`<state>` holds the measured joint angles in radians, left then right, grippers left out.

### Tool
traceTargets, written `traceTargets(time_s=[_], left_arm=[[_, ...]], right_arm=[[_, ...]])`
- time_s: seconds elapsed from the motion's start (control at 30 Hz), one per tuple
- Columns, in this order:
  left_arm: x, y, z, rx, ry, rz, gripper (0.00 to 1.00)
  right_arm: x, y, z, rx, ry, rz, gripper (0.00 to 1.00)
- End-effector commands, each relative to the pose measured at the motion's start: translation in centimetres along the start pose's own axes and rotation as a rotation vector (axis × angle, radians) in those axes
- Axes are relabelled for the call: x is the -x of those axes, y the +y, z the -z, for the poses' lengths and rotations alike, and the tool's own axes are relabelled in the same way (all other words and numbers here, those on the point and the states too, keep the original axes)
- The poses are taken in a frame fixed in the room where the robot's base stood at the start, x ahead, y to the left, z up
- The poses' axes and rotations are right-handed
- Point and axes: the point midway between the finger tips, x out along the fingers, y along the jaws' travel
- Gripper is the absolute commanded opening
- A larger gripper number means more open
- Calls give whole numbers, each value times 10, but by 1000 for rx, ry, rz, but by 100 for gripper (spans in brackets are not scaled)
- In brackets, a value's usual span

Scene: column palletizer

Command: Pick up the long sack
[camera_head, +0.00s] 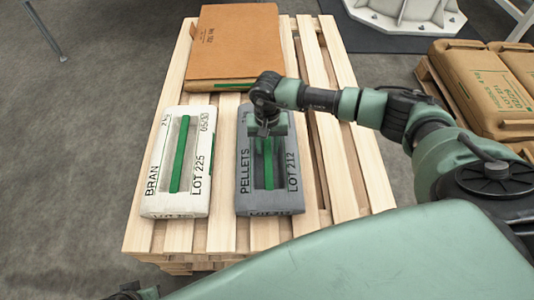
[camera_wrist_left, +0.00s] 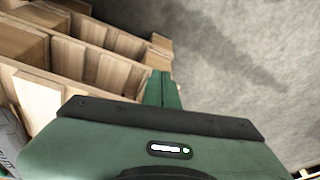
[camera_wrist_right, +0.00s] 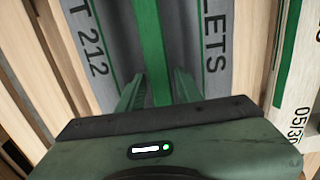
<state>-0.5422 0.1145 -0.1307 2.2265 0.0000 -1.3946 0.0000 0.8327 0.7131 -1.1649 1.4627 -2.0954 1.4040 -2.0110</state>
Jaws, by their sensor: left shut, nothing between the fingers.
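A grey sack (camera_head: 243,185) marked PELLETS LOT 212 lies flat on the pallet, with a green strip (camera_head: 268,165) along a recess in its top. A white sack (camera_head: 161,195) marked BRAN LOT 225 lies to its left and looks about as long. My right gripper (camera_head: 268,140) is over the upper middle of the grey sack, pointing down. In the right wrist view its open fingers (camera_wrist_right: 158,92) stand on either side of the green strip, with gaps visible. My left gripper (camera_wrist_left: 162,88) is shut and empty beside the pallet's edge.
The slatted wooden pallet (camera_head: 145,232) carries a brown flat pack (camera_head: 235,45) at its far end. Brown sacks (camera_head: 490,90) lie on another pallet at the right. A white metal base (camera_head: 405,12) stands behind.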

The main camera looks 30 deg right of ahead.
Motion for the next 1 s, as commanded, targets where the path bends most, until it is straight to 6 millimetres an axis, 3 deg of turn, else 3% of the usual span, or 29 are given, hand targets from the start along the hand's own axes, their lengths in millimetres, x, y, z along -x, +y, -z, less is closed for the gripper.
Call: traceTargets(time_s=[0.1, 0.37, 0.5, 1.0], left_arm=[[7, 0, 1, 0, 4, 1, 0], [9, -1, 1, 1, 4, 1, 0], [9, -1, 1, 1, 4, 1, 0], [9, -1, 1, 1, 4, 1, 0]], right_arm=[[-13, 0, 0, 1, 0, -1, 35], [-15, 0, 0, 1, 0, 1, 35], [-14, 0, 0, 1, 0, 1, 0], [-14, 0, 0, 0, 0, 1, 0]])
